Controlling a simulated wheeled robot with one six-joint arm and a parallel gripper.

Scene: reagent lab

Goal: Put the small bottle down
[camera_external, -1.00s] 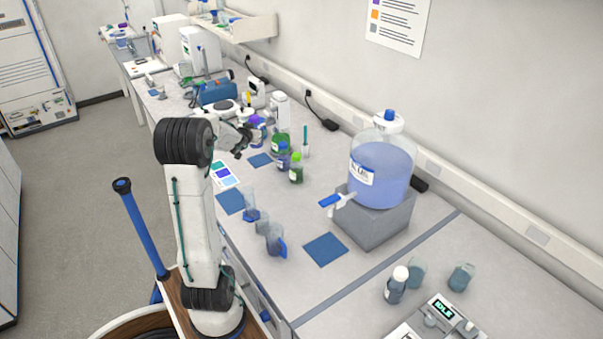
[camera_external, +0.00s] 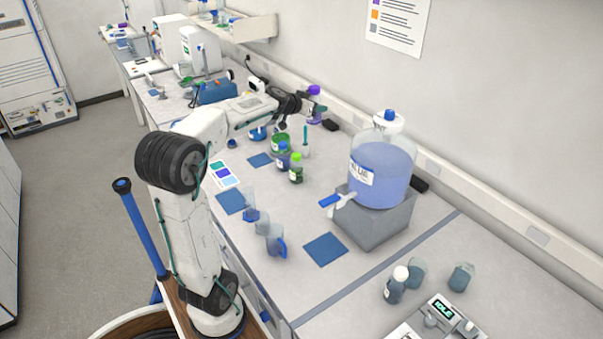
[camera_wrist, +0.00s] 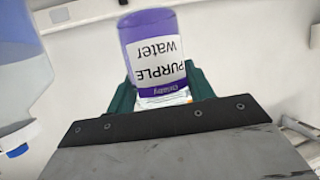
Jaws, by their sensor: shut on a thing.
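The small bottle (camera_external: 314,91) has a purple cap and a label that reads "PURPLE water" in the wrist view (camera_wrist: 155,62). My gripper (camera_external: 308,106) is shut on it and holds it up at the far side of the bench, in front of the wall. The label text is upside down in the wrist view. The green fingers of my gripper (camera_wrist: 160,93) are on both sides of the bottle. No surface touches the bottle in the wrist view.
Bottles with green (camera_external: 296,170) and blue (camera_external: 283,158) contents stand below my forearm. A large carboy (camera_external: 380,170) stands on a grey block (camera_external: 375,222) to the right. Blue mats (camera_external: 325,249) lie on the bench. Beakers (camera_external: 276,241) stand near the front edge.

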